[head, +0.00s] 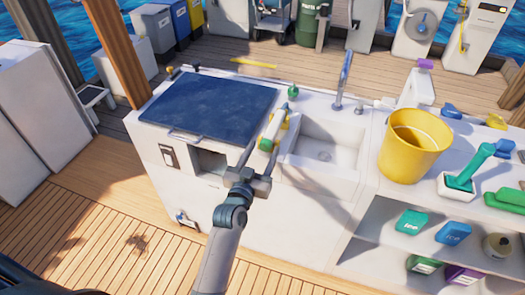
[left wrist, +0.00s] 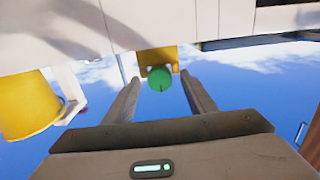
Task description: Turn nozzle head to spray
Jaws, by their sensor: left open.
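A spray bottle with a white body (head: 272,132), yellow parts and a green end lies at the counter edge, left of the sink. In the left wrist view its round green nozzle head (left wrist: 160,78) faces the camera, with a small dark mark on it and a yellow part (left wrist: 157,56) behind. My left gripper (head: 264,147) is open and points at this green end. In the left wrist view its two fingers (left wrist: 160,84) stand on either side of the nozzle head, with gaps visible. My right gripper is not in view.
A dark blue hatch lid (head: 210,103) lies left of the bottle, and the sink (head: 322,150) with a faucet (head: 344,75) is to the right. A yellow bucket (head: 412,145) and a green brush (head: 470,165) stand farther right. The deck in front is clear.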

